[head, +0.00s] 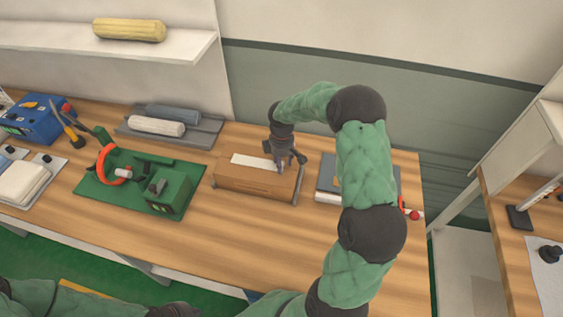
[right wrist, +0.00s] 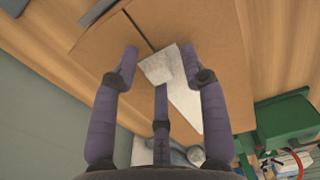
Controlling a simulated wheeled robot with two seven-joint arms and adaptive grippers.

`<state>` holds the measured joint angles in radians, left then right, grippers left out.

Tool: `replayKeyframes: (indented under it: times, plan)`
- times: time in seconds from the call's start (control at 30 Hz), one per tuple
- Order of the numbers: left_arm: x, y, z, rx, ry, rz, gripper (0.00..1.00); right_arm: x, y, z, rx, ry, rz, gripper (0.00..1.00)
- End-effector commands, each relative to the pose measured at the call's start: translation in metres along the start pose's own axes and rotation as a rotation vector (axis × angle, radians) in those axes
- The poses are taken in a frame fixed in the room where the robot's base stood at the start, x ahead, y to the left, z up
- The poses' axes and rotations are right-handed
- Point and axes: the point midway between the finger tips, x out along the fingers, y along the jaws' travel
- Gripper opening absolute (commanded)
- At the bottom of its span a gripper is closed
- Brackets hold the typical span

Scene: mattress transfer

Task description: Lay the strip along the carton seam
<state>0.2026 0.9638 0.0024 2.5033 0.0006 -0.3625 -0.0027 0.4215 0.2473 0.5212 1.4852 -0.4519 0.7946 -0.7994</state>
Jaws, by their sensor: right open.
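A brown carton (head: 255,184) lies on the wooden bench near the middle of the head view. A whitish strip (head: 253,161) lies across its top. In the right wrist view the strip (right wrist: 184,97) has a squarish end portion, set at an angle to the rest, close to the dark carton seam (right wrist: 139,24). My right gripper (head: 287,164) is open over the right end of the carton. Its fingers (right wrist: 158,66) stand around the strip's end; whether they touch it is unclear. My left gripper (head: 174,310) is only partly in view at the bottom edge; its fingers are hidden.
A green board with a tape-dispenser-like device (head: 170,195) sits left of the carton. A grey tray (head: 205,131) with two rolls is behind it. A blue box (head: 40,120) stands far left. A grey slab (head: 326,184) lies right of the carton. Bare bench lies in front.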

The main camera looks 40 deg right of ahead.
Motion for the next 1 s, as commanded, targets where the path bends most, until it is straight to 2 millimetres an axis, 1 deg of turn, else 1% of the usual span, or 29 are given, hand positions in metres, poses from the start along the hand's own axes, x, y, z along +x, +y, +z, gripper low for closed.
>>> replayKeyframes:
  times: [0.17,0.27,0.5,0.6,0.7,0.8,1.0]
  plan:
    - [-0.004,0.001,0.0,0.0,0.0,0.0,0.0,-0.017,0.001,0.0,0.001,0.002,0.005,0.44]
    - [-0.006,0.002,0.0,0.0,0.0,0.0,0.0,-0.034,0.001,-0.001,0.0,0.002,0.004,0.44]
    - [-0.012,0.004,0.0,0.0,0.0,0.0,0.0,-0.083,0.001,0.0,0.0,0.001,0.004,0.44]
    - [-0.014,0.005,0.001,0.0,0.0,0.0,0.0,-0.1,0.0,-0.001,-0.001,0.001,0.002,0.44]
    - [-0.015,0.005,0.001,0.0,0.0,0.0,0.0,-0.112,0.0,-0.001,0.0,0.001,0.001,0.44]
    - [-0.015,0.005,0.001,0.0,0.0,0.0,0.0,-0.119,0.001,0.0,0.001,0.001,0.002,0.44]
    - [-0.016,0.006,0.001,0.0,0.0,0.0,0.0,-0.123,0.0,0.0,0.0,0.0,0.0,0.44]
